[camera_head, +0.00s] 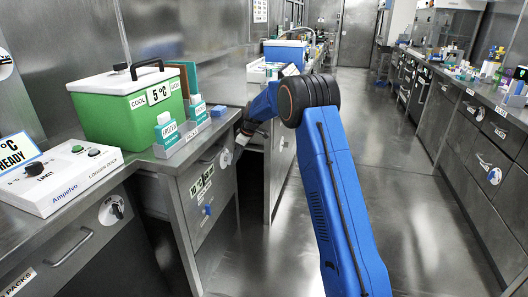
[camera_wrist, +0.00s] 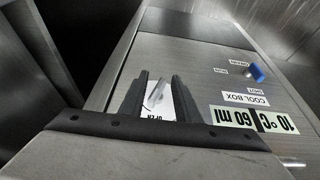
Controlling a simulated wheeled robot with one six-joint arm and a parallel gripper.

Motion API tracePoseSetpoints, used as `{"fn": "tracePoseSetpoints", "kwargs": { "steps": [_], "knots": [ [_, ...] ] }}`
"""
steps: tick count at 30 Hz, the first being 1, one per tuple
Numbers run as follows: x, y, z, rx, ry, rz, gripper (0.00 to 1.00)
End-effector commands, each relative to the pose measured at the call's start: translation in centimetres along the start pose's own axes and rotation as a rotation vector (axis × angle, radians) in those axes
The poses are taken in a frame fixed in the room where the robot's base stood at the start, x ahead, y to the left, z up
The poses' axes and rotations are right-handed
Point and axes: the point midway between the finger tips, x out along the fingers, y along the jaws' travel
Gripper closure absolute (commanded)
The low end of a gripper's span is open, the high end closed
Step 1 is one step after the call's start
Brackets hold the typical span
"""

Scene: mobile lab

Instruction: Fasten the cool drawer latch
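The drawer front (camera_head: 200,225) is grey metal under the left counter. It bears a "10°C 60 ml" sign, also in the wrist view (camera_wrist: 252,121), and a "COOL BOX" label. A small blue knob (camera_wrist: 257,73) stands out from the front beside tiny labels; it also shows in the head view (camera_head: 207,210). A white plate with a metal lever and the word OPEN (camera_wrist: 158,97) is on the same front. I cannot tell which one is the latch. My gripper (camera_wrist: 160,84) is open, its dark fingers on either side of the lever in the picture; contact is unclear.
A green cool box (camera_head: 130,108) with a white lid stands on the counter (camera_head: 190,165) above the drawer. A white control box (camera_head: 60,178) is at left. The aisle floor (camera_head: 410,225) is clear. Cabinets (camera_head: 460,120) line the right side.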

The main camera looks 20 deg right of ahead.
Motion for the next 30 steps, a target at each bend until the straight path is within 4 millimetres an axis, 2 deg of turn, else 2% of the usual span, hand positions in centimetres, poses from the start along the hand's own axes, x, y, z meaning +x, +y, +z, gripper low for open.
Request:
{"fn": "tracePoseSetpoints", "kwargs": {
  "steps": [16,30],
  "knots": [
    [-3.4,0.0,8.3,0.003,0.000,-0.001,0.70],
    [-9.5,-4.6,8.2,0.078,-0.016,0.025,0.70]
  ]
}}
